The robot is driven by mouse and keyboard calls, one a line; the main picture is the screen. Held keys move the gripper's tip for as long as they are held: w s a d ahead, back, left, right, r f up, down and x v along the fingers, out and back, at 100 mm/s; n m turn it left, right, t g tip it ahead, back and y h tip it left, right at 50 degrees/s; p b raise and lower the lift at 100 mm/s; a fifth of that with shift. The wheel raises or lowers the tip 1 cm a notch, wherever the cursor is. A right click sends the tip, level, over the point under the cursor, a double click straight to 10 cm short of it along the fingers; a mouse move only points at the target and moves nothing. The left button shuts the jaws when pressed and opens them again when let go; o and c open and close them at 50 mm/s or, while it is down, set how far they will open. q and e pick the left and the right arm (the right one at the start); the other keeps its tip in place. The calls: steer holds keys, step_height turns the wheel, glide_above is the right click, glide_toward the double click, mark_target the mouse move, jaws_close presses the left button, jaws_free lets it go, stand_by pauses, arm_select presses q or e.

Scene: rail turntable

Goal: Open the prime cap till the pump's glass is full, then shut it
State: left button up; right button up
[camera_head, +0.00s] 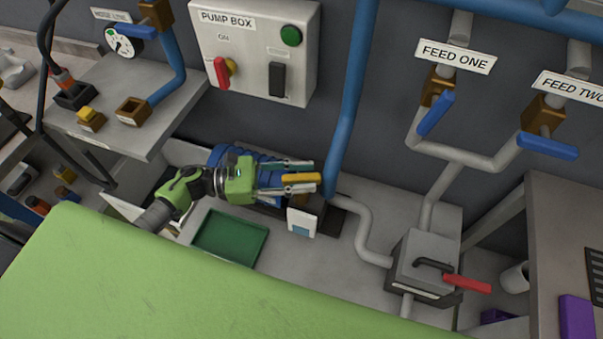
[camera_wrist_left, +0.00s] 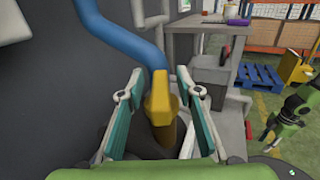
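The yellow handle of what looks like the prime cap (camera_head: 301,178) sits on the blue pump (camera_head: 268,160) by the wall. My left gripper (camera_head: 301,177) reaches over the pump from the left, with its fingers spread on either side of the yellow handle. In the left wrist view the yellow handle (camera_wrist_left: 160,98) stands upright between the two open fingers (camera_wrist_left: 164,90), with gaps on both sides. A white-framed box with a bluish pane (camera_head: 302,222), perhaps the pump's glass, is just below; its level is too small to read.
A blue pipe (camera_head: 350,95) rises right beside the gripper. A grey box with a red lever (camera_head: 466,284) is at right. Feed valves (camera_head: 435,112) with blue handles and the pump box (camera_head: 258,50) are on the wall. A green tray (camera_head: 231,239) lies below my left arm.

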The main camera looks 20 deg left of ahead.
arm_select(q)
jaws_close()
